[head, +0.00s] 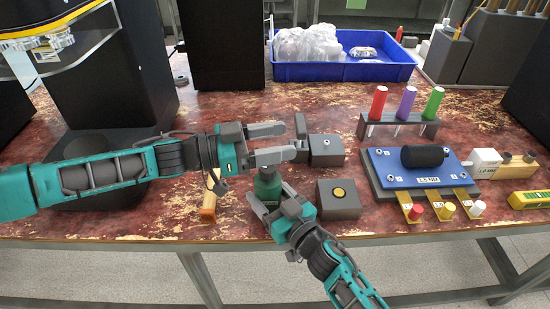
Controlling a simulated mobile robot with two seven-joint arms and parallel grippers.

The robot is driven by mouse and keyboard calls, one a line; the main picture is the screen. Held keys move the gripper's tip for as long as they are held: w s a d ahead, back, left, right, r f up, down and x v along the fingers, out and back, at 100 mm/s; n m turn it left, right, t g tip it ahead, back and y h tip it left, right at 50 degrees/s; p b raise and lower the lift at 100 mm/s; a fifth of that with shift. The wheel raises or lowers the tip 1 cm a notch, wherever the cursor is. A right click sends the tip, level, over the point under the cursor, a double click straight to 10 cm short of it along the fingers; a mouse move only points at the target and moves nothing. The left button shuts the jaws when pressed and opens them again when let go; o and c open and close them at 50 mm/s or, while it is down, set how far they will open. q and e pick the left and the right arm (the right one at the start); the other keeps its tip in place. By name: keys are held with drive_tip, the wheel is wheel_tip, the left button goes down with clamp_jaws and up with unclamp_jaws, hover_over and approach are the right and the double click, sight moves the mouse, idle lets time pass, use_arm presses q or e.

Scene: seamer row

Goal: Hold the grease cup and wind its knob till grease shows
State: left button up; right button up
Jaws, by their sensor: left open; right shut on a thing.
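The grease cup (267,189), a dark green body, stands upright near the front middle of the bench. My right gripper (272,199) reaches it from the front and is shut on it, one finger on each side. My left gripper (284,142) is open, its two fingers pointing right, above and slightly behind the cup. The nearer left finger covers the top of the cup, so the knob and any grease are hidden.
Grey blocks (338,202) stand just right of the cup, with an orange-handled tool (208,207) to its left. A blue board (412,170), a rack of coloured handles (398,127) and a blue bin (343,72) lie beyond.

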use_arm(q)
drive_tip(key=shift+r, duration=1.6)
drive_tip(key=s+d+n+t+h, duration=0.1)
drive_tip(key=s+d+t, duration=0.1)
drive_tip(key=s+d, duration=0.15)
drive_tip(key=n+t+y, duration=0.8)
drive_tip(key=t+y, duration=0.1)
approach(275, 167)
drive_tip(key=x, duration=0.7)
drive_tip(key=a+x, duration=0.1)
drive_tip(key=x, duration=0.2)
drive_tip(key=shift+w+d+f, duration=0.25)
drive_tip(key=shift+w, duration=0.4)
drive_tip(key=shift+c, duration=0.4)
drive_tip(key=c, duration=0.9)
